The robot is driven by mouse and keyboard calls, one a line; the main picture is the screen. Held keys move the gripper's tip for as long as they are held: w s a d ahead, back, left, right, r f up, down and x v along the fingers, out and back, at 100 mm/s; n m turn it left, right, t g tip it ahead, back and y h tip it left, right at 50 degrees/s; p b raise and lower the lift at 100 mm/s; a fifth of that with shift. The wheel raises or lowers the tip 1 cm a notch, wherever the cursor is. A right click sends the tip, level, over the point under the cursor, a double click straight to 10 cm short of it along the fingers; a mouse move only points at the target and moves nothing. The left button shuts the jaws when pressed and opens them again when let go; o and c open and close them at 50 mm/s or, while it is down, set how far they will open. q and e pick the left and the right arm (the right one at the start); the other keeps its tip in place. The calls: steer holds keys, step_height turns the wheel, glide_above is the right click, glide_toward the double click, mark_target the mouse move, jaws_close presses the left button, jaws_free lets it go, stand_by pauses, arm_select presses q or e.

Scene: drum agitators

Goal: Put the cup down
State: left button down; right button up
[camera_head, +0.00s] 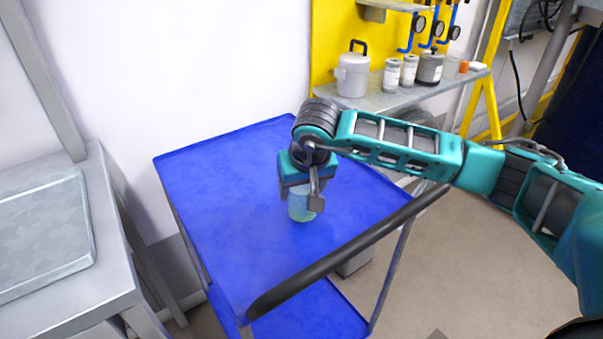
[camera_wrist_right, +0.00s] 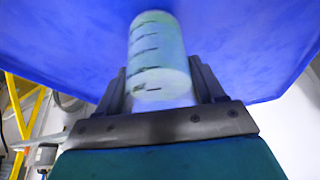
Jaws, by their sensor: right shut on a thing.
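The cup (camera_head: 300,207) is a pale, translucent cylinder with a blue-green tint, upright over the blue cart top (camera_head: 215,200). In the right wrist view the cup (camera_wrist_right: 158,55) shows dark graduation marks and sits between the two grey fingers. My right gripper (camera_head: 311,192) comes down from above and is shut on the cup. The cup's bottom is at or very near the cart top; I cannot tell whether it touches. My left gripper is in neither view.
The cart has a black handle (camera_head: 345,252) in front and free blue surface around the cup. A grey table (camera_head: 115,225) stands left. A metal shelf (camera_head: 385,97) behind holds a lidded pot (camera_head: 352,75) and several jars, before a yellow panel.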

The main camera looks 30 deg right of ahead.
steer(key=shift+f, duration=0.25)
steer(key=shift+f, duration=0.15)
steer(key=o, duration=1.2)
